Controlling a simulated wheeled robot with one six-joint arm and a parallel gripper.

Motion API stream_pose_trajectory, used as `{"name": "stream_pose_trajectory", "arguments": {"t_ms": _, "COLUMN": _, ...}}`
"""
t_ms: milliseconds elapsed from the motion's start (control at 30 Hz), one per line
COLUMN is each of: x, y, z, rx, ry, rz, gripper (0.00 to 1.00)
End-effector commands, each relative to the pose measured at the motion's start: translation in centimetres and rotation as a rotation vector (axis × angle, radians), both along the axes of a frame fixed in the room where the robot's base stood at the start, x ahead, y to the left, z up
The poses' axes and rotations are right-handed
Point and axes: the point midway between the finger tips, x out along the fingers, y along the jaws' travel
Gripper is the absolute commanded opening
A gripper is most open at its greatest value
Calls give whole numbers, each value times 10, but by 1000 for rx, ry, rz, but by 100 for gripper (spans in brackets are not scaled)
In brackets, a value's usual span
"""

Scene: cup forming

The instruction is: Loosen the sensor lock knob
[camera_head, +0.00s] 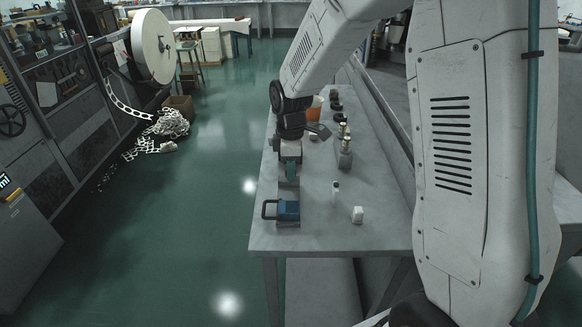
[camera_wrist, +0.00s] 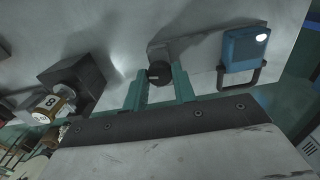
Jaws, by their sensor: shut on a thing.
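The knob (camera_wrist: 158,72) is small, round and black, with a pale line on its face. It stands at the end of a grey bracket (camera_wrist: 185,45) on the table. My gripper (camera_wrist: 160,80) has teal fingers, one on each side of the knob, and is shut on it. In the head view my gripper (camera_head: 291,172) is low over the left part of the table, and the knob is hidden there. A blue box with a dark handle (camera_wrist: 240,50) is beside the bracket; it also shows in the head view (camera_head: 288,209).
A grey block holding bottles (camera_head: 345,155) stands right of my gripper. A small white bottle (camera_head: 335,194) and a white piece (camera_head: 357,215) are nearer the front of the table (camera_head: 320,240). An orange container (camera_head: 315,104) is behind.

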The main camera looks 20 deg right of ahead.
Motion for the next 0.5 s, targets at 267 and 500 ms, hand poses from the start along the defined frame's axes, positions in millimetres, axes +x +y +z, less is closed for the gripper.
{"name": "stream_pose_trajectory", "arguments": {"t_ms": 267, "x": 1, "y": 0, "z": 1, "rx": 0, "ry": -3, "rz": 0, "gripper": 4}}
{"name": "stream_pose_trajectory", "arguments": {"t_ms": 500, "x": 1, "y": 0, "z": 1, "rx": 0, "ry": -2, "rz": 0, "gripper": 49}}
